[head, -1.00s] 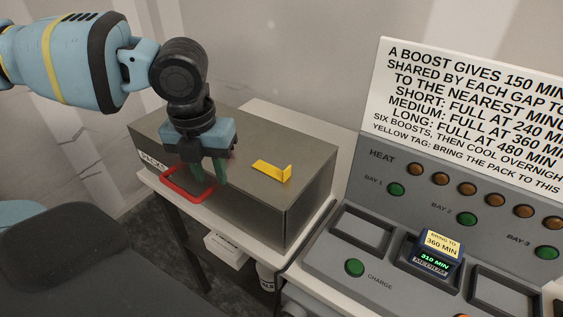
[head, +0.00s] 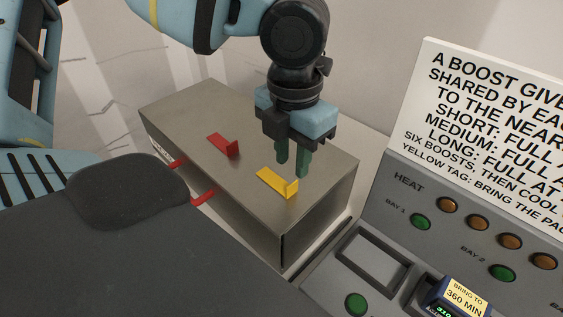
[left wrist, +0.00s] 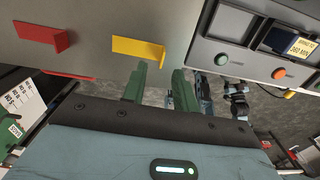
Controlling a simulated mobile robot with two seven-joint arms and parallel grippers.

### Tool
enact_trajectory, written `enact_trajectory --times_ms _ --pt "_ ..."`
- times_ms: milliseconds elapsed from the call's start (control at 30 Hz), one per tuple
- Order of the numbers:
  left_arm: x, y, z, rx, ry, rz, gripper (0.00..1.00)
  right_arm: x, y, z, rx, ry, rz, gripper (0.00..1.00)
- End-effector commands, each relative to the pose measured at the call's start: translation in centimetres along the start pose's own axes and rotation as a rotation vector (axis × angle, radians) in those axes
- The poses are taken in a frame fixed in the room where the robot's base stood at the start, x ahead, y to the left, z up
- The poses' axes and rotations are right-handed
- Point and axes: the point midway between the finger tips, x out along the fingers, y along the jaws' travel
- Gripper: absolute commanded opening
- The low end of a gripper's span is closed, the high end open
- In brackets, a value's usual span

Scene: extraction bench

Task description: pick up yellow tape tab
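The yellow tape tab (head: 278,182) lies on top of the grey metal box, with a short upright flap at its right end. It also shows in the left wrist view (left wrist: 138,48), just beyond the fingertips. My left gripper (head: 292,166) points down with its green fingers apart and nothing between them. It is above and just behind the tab's flap, apparently not touching it. In the left wrist view its fingers (left wrist: 160,78) are also spread. A small blue and black arm shape there may be my right arm; its fingers cannot be made out.
A red tab (head: 224,145) lies on the box (head: 170,115) left of the yellow one. Red handle parts (head: 204,197) stick out from the box's front. The console (head: 400,215) with buttons and a sign stands close at the right.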

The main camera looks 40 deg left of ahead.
Motion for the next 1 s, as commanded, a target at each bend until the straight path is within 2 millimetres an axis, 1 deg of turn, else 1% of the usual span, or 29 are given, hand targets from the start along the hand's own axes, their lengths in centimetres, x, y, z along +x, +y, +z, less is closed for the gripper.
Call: enact_trajectory --times_ms 67,167,333,400,500,767,867,1000 --pt "0.0 0.0 0.0 0.0 -0.001 0.0 0.29 0.1 0.0 -0.4 -0.001 0.008 0.0 0.68" --pt "0.7 -0.1 -0.1 -0.001 0.002 0.001 0.29 0.1 0.1 -0.7 -0.001 0.014 0.001 0.68" --pt "3.1 -0.4 -0.2 0.0 0.002 0.002 0.29 0.0 0.0 -1.3 0.0 0.024 0.002 0.68" --pt "4.0 -0.4 -0.2 0.0 0.002 0.001 0.29 0.0 0.0 -1.2 0.003 0.023 0.002 0.68" --pt "4.9 -0.3 -0.2 -0.001 0.0 0.001 0.29 0.0 -0.1 -1.3 0.005 0.024 0.002 0.68" --pt "5.1 -0.3 -0.1 -0.001 -0.002 0.001 0.29 0.0 -0.1 -1.2 0.007 0.024 0.002 0.68" --pt "5.1 -0.3 -0.1 -0.001 -0.002 0.001 0.19 0.0 -0.1 -1.2 0.007 0.023 0.002 0.68" --pt "5.1 -0.3 -0.1 -0.001 -0.002 0.001 0.0 0.0 -0.1 -1.2 0.007 0.022 0.002 0.68"
